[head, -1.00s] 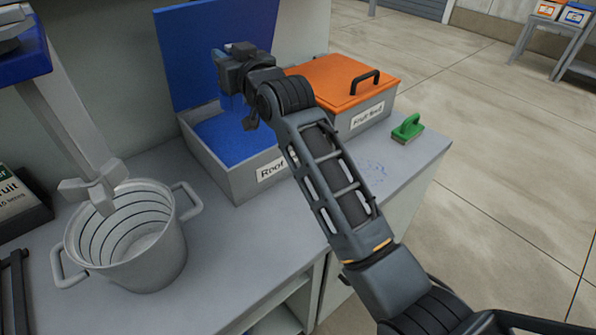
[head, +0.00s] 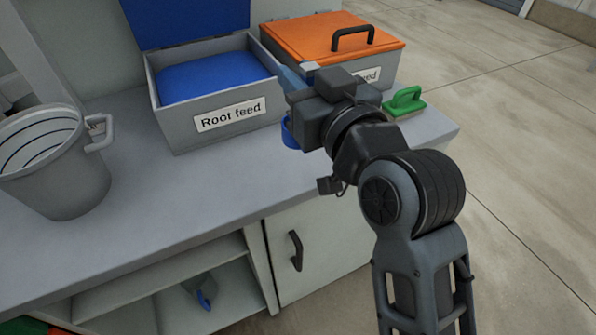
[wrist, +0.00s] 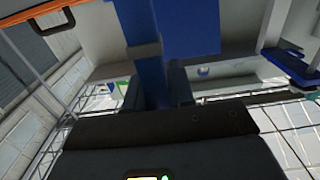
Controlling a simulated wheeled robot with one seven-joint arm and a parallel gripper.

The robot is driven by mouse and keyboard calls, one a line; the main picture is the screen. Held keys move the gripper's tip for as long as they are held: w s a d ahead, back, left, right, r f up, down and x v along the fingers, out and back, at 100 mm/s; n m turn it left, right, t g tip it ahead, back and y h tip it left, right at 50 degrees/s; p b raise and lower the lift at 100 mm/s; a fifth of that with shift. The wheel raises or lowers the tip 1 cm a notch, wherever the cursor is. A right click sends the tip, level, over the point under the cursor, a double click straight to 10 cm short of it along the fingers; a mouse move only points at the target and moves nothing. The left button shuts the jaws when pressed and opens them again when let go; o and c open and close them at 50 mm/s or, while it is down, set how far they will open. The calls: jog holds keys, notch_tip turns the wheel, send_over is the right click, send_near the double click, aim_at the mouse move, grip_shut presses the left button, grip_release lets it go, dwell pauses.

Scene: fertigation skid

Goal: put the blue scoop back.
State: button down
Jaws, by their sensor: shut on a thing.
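The blue scoop (head: 289,132) is in my gripper (head: 312,103), mostly hidden behind it in the head view. My gripper is over the worktop, right of the Root feed bin (head: 185,132) and in front of the Fruit feed bin. The Root feed bin stands open, its blue lid (head: 185,18) raised, with blue contents (head: 210,78) inside.
The Fruit feed bin's orange lid (head: 300,38) is shut. A green brush (head: 405,101) lies near the worktop's right end. A grey bucket (head: 60,180) stands at the left. A grey and blue item (head: 203,290) is on the shelf below. The front of the worktop (head: 180,195) is clear.

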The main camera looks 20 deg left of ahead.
jog(key=a+f, duration=1.1)
jog(key=shift+s, duration=0.15)
jog(key=shift+f, duration=0.2)
jog(key=c, duration=1)
grip_release()
jog(key=shift+r, duration=0.2)
